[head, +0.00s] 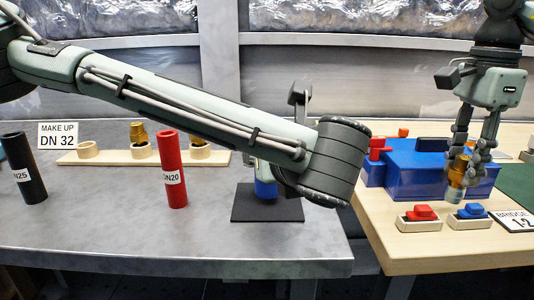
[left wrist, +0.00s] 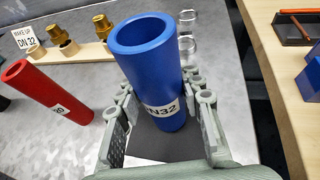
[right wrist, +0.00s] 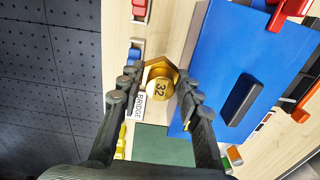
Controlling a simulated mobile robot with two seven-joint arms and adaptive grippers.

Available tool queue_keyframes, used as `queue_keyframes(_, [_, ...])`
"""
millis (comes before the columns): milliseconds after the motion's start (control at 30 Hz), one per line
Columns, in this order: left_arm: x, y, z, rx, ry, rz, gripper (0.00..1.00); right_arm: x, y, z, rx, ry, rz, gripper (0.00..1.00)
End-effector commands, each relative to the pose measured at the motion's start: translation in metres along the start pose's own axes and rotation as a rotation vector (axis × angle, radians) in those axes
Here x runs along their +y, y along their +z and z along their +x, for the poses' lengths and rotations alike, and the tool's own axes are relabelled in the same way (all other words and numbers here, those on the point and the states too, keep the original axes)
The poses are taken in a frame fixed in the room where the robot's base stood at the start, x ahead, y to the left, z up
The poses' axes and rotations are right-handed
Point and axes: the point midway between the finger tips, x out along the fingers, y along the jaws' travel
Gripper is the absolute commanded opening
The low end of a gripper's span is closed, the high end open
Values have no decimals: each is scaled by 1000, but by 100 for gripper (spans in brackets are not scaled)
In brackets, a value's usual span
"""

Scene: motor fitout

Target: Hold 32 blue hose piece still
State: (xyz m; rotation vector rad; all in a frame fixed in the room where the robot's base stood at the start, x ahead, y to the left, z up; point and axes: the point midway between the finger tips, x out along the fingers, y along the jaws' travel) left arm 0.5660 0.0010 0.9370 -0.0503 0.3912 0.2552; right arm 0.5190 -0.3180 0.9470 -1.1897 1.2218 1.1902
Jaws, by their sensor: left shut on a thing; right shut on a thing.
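The blue hose piece (left wrist: 150,65) stands upright, labelled DN32, with its open end up. In the left wrist view my left gripper (left wrist: 164,112) is shut on it, one finger on each side. In the head view only the lower part of the blue hose piece (head: 265,188) shows, on a dark square pad (head: 268,207); my left arm hides the rest. My right gripper (head: 469,165) is shut on a brass fitting (head: 458,172) above the wooden table. The fitting's end, marked 32, shows in the right wrist view (right wrist: 160,86).
A red DN20 hose (head: 171,170) and a black DN25 hose (head: 22,168) stand to the left. A wooden rack (head: 110,157) holds brass fittings behind them. A blue box (head: 410,178) and small red and blue parts (head: 420,214) sit on the right table. A gap separates the tables.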

Motion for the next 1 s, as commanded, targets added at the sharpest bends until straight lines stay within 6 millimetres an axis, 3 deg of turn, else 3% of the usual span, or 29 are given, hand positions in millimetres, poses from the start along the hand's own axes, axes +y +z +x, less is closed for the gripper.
queue_keyframes(767, [0,-16,6,-1,-1,-1,0,0,0,11,0,1,1,8])
queue_keyframes(800, [0,-16,7,0,0,0,40,0,0,11,0,0,1,8])
queue_keyframes(933, [0,-16,7,0,0,0,56,0,0,11,0,0,1,8])
queue_keyframes(1000, [0,-16,7,0,0,0,57,0,0,10,0,0,1,8])
